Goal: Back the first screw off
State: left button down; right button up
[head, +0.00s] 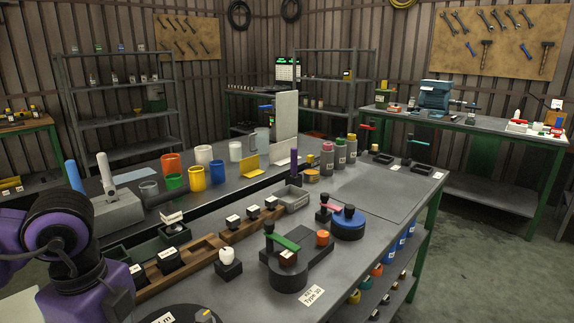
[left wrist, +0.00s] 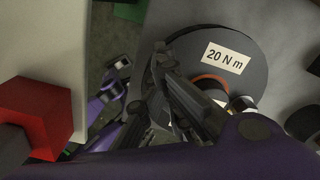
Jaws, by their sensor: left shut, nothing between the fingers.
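My left arm, purple and black, comes in at the lower left of the head view, where its gripper is out of frame. In the left wrist view my left gripper (left wrist: 180,105) is shut and empty, with its dark fingers over the edge of a round dark disc (left wrist: 245,35) labelled "20 N m". A small dark cylindrical part with an orange ring (left wrist: 211,82) is on that disc, beside the fingers. Part of the disc (head: 185,314) shows at the bottom of the head view. A dark fixture (head: 290,275) with a green lever stands on the bench. I cannot make out a screw.
In the left wrist view a red block (left wrist: 38,105) is at the left. The bench's right part (head: 385,190) is mostly clear.

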pick_arm(q)
jog(key=shift+s+f, duration=0.1)
jog(key=shift+s, duration=0.6)
pick_arm(e)
jog(key=shift+s+f, duration=0.1)
jog(key=shift+f, duration=0.1)
pick_arm(q)
jog(key=shift+s, duration=0.1)
jog(key=shift+a, duration=0.4)
notch_tip(320, 180, up, 6)
jog(key=p, duration=0.3)
pick_arm(e)
jog(key=shift+w+r, duration=0.35)
jog(key=shift+r, duration=0.3)
jog(key=shift+w+r, duration=0.3)
jog(key=shift+r, duration=0.35)
jog(key=shift+w+r, duration=0.35)
jog(key=shift+r, duration=0.3)
